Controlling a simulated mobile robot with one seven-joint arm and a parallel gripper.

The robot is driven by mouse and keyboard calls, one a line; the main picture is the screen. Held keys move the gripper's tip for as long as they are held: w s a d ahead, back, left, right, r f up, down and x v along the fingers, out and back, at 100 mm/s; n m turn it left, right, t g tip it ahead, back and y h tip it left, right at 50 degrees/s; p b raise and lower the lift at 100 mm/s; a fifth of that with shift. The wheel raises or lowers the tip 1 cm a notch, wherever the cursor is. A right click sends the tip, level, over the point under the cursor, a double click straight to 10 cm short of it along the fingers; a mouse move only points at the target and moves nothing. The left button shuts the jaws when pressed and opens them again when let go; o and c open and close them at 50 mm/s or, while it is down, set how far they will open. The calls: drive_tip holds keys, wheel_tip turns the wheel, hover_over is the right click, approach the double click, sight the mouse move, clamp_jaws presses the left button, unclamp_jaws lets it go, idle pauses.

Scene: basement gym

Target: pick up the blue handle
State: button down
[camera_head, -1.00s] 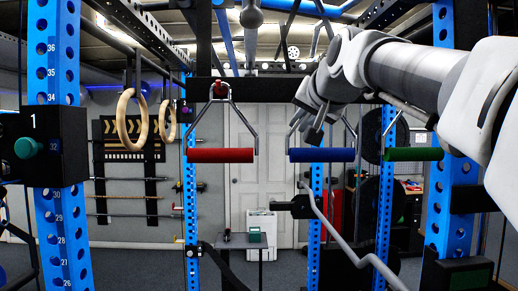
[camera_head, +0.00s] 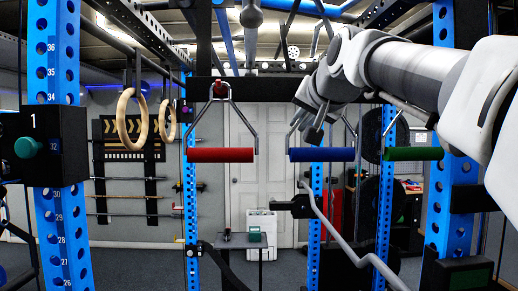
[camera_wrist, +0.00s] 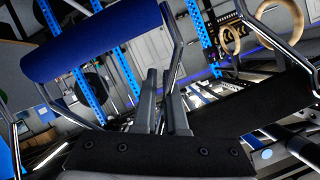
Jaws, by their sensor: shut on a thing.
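The blue handle (camera_head: 321,155) hangs level between a red handle (camera_head: 221,155) and a green handle (camera_head: 413,154). It has a blue cylindrical grip and a bent metal frame. My gripper (camera_head: 310,130) is just above the blue grip, at its metal frame. In the wrist view the blue handle (camera_wrist: 95,42) is large at upper left, with metal bars at its ends. My gripper's fingers (camera_wrist: 164,80) are close together there, at the metal bar beside the grip's end. They are shut on this bar; the exact contact is partly hidden.
Blue rack uprights (camera_head: 60,150) stand left and right. Wooden rings (camera_head: 131,115) hang at left. A bent grey bar (camera_head: 340,240) extends below the blue handle. A black crossbeam (camera_head: 275,92) runs behind the handles. Open space lies below the red handle.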

drive_tip(key=shift+s+r, duration=0.1)
drive_tip(key=shift+r, duration=0.05)
idle(0.5)
drive_tip(key=w+r+b+v, duration=0.1)
drive_tip(key=r+v, duration=0.1)
drive_tip(key=v, duration=1.3)
drive_tip(key=shift+s+r, duration=0.3)
drive_tip(key=shift+s, duration=0.15)
